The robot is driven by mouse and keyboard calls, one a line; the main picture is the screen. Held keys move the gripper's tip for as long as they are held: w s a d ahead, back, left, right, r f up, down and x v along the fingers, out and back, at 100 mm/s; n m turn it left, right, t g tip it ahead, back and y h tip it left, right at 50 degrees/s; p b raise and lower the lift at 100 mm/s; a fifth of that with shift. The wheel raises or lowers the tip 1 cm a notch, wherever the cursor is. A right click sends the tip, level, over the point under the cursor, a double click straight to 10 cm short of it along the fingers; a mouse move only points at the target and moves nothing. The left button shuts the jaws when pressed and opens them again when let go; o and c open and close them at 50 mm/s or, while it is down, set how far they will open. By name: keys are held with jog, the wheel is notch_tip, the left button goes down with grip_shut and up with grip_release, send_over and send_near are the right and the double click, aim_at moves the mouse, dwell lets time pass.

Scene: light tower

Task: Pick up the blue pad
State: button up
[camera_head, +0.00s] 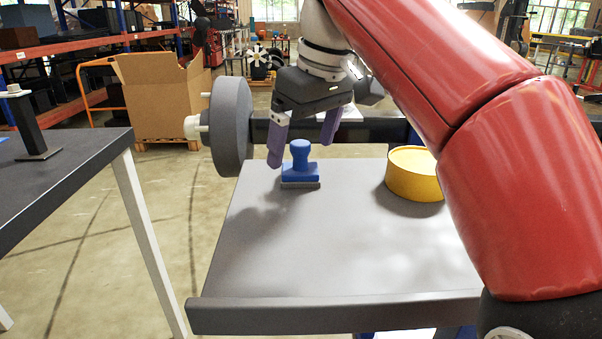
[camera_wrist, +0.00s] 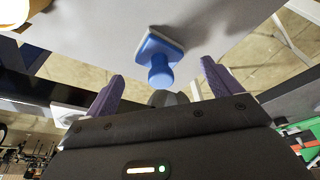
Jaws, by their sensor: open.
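The blue pad (camera_head: 300,167) has a knob-shaped handle on a square blue base with a grey underside. It stands upright near the far edge of the grey table (camera_head: 330,255). In the wrist view the blue pad (camera_wrist: 160,58) shows ahead of the fingertips, roughly centred between them. My gripper (camera_head: 302,155) is open, its two purple fingers pointing down just behind and above the pad. In the wrist view my gripper (camera_wrist: 161,70) has its fingers apart with nothing between them. I see no contact with the pad.
A yellow round container (camera_head: 415,174) stands on the table to the right of the pad. A dark grey wheel (camera_head: 231,127) on a bar is beyond the table's far left edge. A black table (camera_head: 65,177) stands at left. The table's front half is clear.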

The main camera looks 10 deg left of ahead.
aim_at(304, 144)
jog(key=b+x, duration=0.1)
jog(key=x, duration=0.2)
jog(key=shift+f, duration=0.35)
jog(key=c, duration=1.4)
jog(key=shift+o, duration=0.2)
